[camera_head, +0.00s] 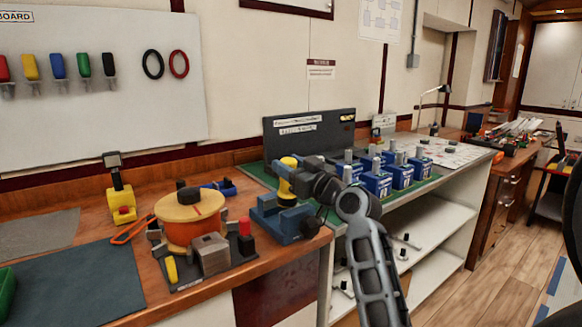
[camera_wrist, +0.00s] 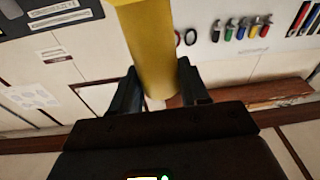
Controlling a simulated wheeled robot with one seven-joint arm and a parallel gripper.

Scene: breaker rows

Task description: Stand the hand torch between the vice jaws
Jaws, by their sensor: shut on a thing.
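The hand torch is a yellow cylinder (camera_head: 285,188) in the head view, roughly upright at the blue vice (camera_head: 283,222) on the bench. Its lower end is at the top of the vice. I cannot tell whether it is between the jaws or just above them. My gripper (camera_head: 289,173) reaches in from the right and is shut on the torch. In the wrist view the torch's yellow body (camera_wrist: 150,45) runs between the two dark fingers (camera_wrist: 158,72). The vice does not show in the wrist view.
Several blue breakers (camera_head: 377,182) stand to the right, behind my arm. A dark mat (camera_head: 80,285) at front left is mostly clear.

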